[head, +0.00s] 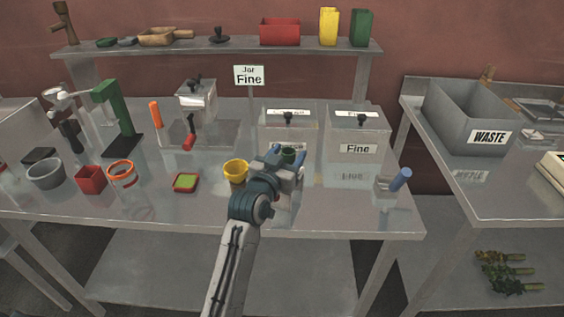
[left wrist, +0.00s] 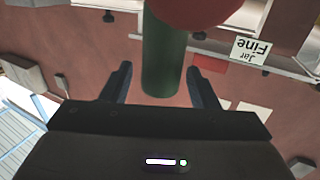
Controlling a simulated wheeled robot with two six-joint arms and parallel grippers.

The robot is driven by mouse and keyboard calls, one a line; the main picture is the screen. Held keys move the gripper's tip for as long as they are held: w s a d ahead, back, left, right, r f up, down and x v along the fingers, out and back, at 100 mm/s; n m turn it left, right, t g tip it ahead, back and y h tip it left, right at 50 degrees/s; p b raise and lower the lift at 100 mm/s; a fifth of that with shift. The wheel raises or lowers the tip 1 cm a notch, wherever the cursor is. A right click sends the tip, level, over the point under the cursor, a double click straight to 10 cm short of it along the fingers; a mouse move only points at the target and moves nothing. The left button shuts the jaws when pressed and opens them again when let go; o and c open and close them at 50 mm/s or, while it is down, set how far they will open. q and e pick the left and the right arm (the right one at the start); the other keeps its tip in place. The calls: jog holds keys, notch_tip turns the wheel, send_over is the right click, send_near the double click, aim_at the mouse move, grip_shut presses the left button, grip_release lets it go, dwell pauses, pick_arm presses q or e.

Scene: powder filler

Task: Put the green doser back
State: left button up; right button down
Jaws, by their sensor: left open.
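In the left wrist view a green cylinder (left wrist: 164,65) stands between the spread fingers of the left gripper (left wrist: 163,88), with visible gaps at both sides. A dark red round surface (left wrist: 195,8) covers its end at the top of that view. My right gripper is in neither view.
A yellow cup (head: 236,171) stands just left of my gripper. Behind are a labelled bin (head: 272,130) and the Fine bin (head: 357,137). A blue-handled piece (head: 400,180) is at the right corner. The front table edge between dish (head: 186,182) and yellow cup is clear.

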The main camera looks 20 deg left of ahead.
pick_arm(q)
jog(key=s+a+b, duration=0.1)
jog(key=s+b, duration=0.1)
jog(key=s, duration=0.9)
jog(key=shift+s+a, duration=0.15)
jog(key=shift+s, duration=0.25)
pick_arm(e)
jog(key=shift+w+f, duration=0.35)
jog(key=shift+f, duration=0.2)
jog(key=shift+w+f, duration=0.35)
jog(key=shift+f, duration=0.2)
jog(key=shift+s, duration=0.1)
